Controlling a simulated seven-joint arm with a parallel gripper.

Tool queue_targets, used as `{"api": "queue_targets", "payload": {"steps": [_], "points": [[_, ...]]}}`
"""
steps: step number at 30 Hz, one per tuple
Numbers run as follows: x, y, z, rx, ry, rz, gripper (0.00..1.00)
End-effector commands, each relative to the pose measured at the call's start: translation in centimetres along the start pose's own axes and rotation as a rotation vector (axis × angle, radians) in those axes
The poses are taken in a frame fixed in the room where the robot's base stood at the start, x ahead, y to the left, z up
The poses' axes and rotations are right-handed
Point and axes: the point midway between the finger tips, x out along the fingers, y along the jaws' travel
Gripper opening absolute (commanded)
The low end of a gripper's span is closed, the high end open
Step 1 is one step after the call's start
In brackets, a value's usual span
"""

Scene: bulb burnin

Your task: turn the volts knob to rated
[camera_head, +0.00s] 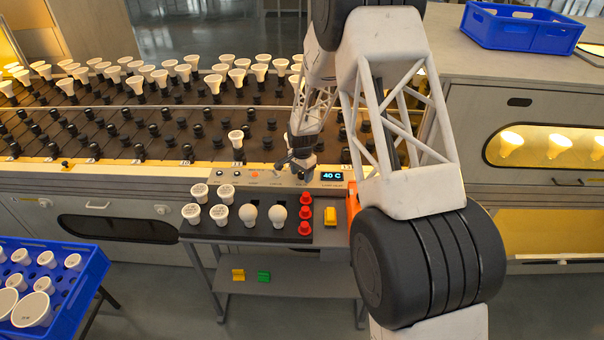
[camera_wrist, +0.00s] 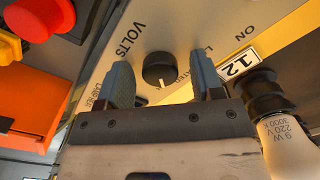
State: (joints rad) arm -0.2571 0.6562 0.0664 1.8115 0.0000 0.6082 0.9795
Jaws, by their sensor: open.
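The volts knob (camera_wrist: 160,68) is a round black knob on the pale control panel (camera_wrist: 125,45), beside the printed word VOLTS. Its white pointer mark faces the bottom of the wrist view, toward my gripper's palm. Partly covered small lettering, apparently RATED, lies just right of the knob. My gripper (camera_wrist: 159,64) is open, with one finger on each side of the knob and visible gaps between. In the head view my gripper (camera_head: 297,163) is low over the panel (camera_head: 225,180) and hides the knob there.
A bulb (camera_wrist: 284,140) in a black socket and a 12 label (camera_wrist: 238,64) are close to the right finger. A red button (camera_wrist: 35,18) and an orange box (camera_wrist: 30,105) lie left. The 40 C display (camera_head: 332,176) is right of my gripper; socket racks stand behind.

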Motion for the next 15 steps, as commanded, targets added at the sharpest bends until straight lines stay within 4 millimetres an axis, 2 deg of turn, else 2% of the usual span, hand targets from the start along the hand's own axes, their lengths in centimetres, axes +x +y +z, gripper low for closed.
{"api": "queue_targets", "payload": {"steps": [6, 8, 15], "points": [[-0.02, -0.01, -0.01, 0.0, 0.0, 0.0, 0.61], [-0.02, -0.01, -0.01, 0.0, 0.0, 0.0, 0.53], [-0.03, -0.01, -0.01, 0.0, 0.0, -0.001, 0.16]]}}
